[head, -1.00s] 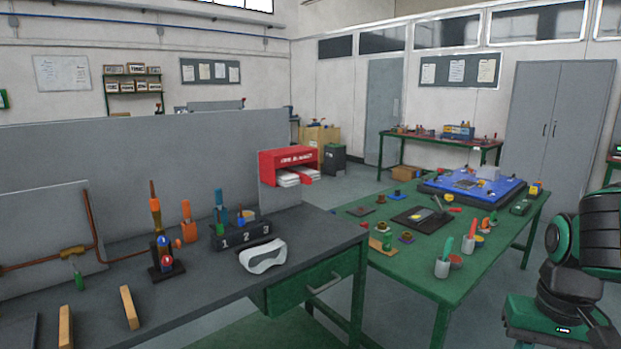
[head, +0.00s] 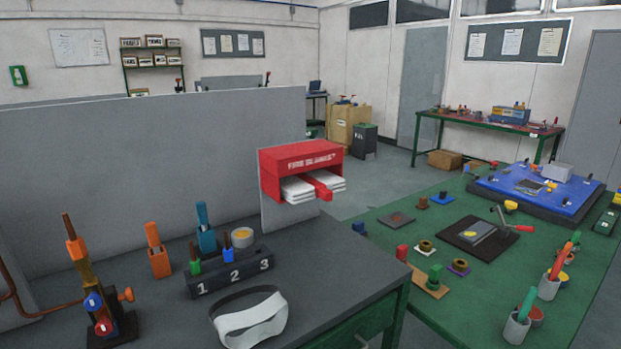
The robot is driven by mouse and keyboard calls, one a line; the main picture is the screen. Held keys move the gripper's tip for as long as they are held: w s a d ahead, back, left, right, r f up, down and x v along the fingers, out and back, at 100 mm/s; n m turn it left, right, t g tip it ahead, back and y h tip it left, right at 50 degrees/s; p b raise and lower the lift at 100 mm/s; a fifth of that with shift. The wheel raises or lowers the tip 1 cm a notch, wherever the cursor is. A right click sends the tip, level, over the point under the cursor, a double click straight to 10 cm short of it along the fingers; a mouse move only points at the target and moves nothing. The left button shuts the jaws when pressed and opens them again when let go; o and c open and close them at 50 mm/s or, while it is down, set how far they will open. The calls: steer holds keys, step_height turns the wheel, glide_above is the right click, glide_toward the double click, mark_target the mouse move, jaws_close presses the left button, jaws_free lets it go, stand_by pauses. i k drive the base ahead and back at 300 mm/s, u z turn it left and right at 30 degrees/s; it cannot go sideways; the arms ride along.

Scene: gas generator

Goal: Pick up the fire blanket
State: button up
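The fire blanket is in a red box (head: 300,160) with white lettering, fixed to the end of the grey partition at the middle of the head view. White folded blanket ends (head: 297,190) stick out below the box on both sides of a red tab (head: 318,188). The box hangs above the far right corner of the dark workbench. My gripper is not in view.
A green table (head: 400,220) with small parts stands at right. The grey partition (head: 130,170) runs behind the bench.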

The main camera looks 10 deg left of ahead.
mark_target(297, 189)
steer(key=u, duration=0.5)
steer(key=i, duration=1)
steer(key=u, duration=0.6)
